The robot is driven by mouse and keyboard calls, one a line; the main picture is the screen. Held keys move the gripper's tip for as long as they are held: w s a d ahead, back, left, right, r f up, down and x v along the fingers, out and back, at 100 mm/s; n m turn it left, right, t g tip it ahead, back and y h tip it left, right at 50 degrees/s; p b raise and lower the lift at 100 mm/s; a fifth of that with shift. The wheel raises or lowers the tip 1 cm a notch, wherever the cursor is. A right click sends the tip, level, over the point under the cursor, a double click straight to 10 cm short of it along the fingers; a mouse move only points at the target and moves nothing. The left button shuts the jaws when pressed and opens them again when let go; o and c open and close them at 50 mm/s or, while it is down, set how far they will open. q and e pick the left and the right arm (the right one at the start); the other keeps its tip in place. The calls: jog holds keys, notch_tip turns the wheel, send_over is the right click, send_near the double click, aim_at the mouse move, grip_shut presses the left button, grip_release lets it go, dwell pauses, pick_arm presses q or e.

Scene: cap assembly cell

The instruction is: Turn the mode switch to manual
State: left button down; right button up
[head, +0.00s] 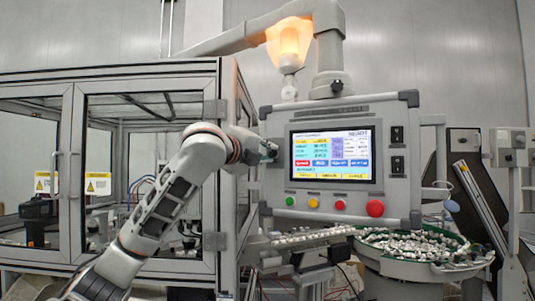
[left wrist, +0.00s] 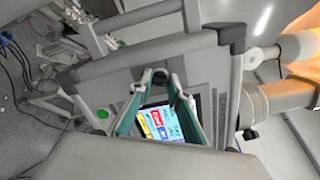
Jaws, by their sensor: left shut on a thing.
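The grey control panel (head: 340,200) carries a lit screen (head: 333,156). My left gripper (head: 270,150) reaches its left side, left of the screen. In the left wrist view, the green-sided fingers of the left gripper (left wrist: 159,77) come together on a small dark knob (left wrist: 158,71), which appears to be the mode switch, on the panel face. The fingers cover part of it, and its pointer setting cannot be read. My right gripper is in neither view.
Below the screen are a green button (head: 290,201), a red button (head: 340,205) and a larger red button (head: 375,208). Two black switches (head: 397,134) sit right of the screen. A glazed enclosure (head: 68,160) stands left; a parts bowl (head: 425,268) is below right.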

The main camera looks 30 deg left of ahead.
pick_arm(q)
jog(key=n, duration=1.4)
jog(key=shift+f, duration=0.1)
dwell(0.4)
jog(key=c, duration=1.9)
grip_release()
jog(key=s, duration=0.8)
jog(key=s+d, duration=0.1)
jog(key=s, duration=0.3)
